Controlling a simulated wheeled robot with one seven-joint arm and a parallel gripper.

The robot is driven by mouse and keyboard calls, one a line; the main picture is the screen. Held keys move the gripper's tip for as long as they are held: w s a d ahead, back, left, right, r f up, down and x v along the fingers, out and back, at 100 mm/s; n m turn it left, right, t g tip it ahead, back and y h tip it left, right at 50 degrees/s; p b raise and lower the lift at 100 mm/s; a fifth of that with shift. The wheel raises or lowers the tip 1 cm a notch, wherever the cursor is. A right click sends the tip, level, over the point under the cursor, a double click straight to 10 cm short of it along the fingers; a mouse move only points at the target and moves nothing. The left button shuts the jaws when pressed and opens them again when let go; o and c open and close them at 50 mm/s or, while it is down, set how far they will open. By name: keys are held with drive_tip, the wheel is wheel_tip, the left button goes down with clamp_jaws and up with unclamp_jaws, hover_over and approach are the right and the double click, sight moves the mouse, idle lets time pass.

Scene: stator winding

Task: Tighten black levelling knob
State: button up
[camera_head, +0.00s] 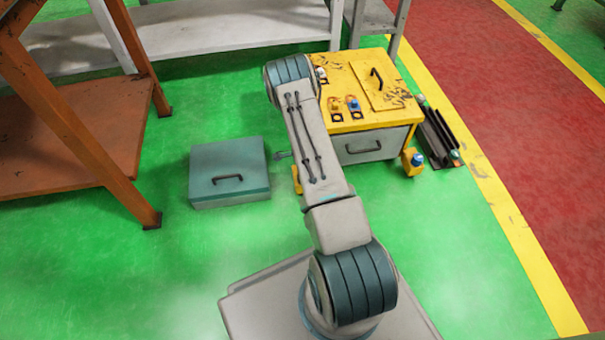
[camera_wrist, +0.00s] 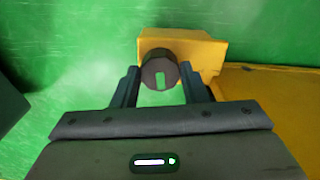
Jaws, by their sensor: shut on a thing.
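The black levelling knob (camera_wrist: 160,64) is a short dark cylinder with a slot-shaped opening through its face, which shows green. It sits against a yellow block (camera_wrist: 210,48) in the upper middle of the wrist view. My gripper (camera_wrist: 158,69) has one dark finger on each side of the knob and is closed on it. In the head view my arm covers the knob and most of the gripper. Part of a yellow foot (camera_head: 297,180) shows beside the arm, at the left side of the yellow-topped machine (camera_head: 345,70).
A teal box (camera_head: 230,165) with a handle stands on the green floor left of the machine. An orange rack (camera_head: 75,130) is at the left, a grey bench (camera_head: 230,30) behind. Another yellow foot (camera_head: 411,166) and dark rails (camera_head: 438,138) lie right. The front floor is clear.

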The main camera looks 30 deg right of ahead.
drive_tip(key=shift+d+r, duration=0.1)
idle(0.3)
drive_tip(key=o, duration=1)
drive_tip(key=shift+c, duration=0.2)
